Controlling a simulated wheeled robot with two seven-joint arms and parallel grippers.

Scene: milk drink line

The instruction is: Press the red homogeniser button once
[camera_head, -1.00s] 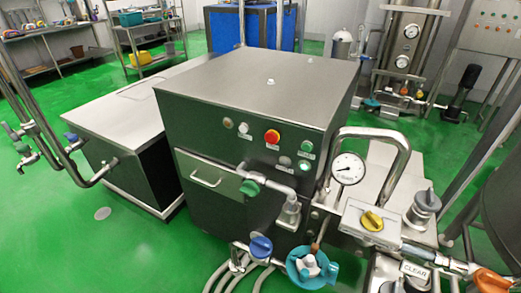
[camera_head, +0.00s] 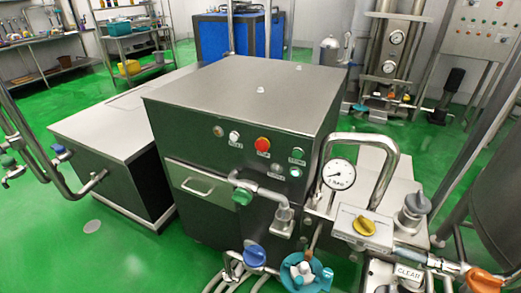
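The red button (camera_head: 263,145) sits on the upper front panel of the homogeniser (camera_head: 240,100), a dark steel box with a flat grey top. A white button (camera_head: 234,136) is to its left, and green buttons (camera_head: 297,162) are to its right and lower right. Small labels lie under the buttons; they are too small to read surely. Nothing covers the red button. Neither of my grippers is in view.
A pressure gauge (camera_head: 338,174) and a bent steel pipe (camera_head: 385,165) stand at the homogeniser's right front. Valves with blue (camera_head: 254,255), teal (camera_head: 305,272) and yellow (camera_head: 364,227) handles crowd the lower front. A lower steel cabinet (camera_head: 115,130) adjoins on the left. Green floor is open at left.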

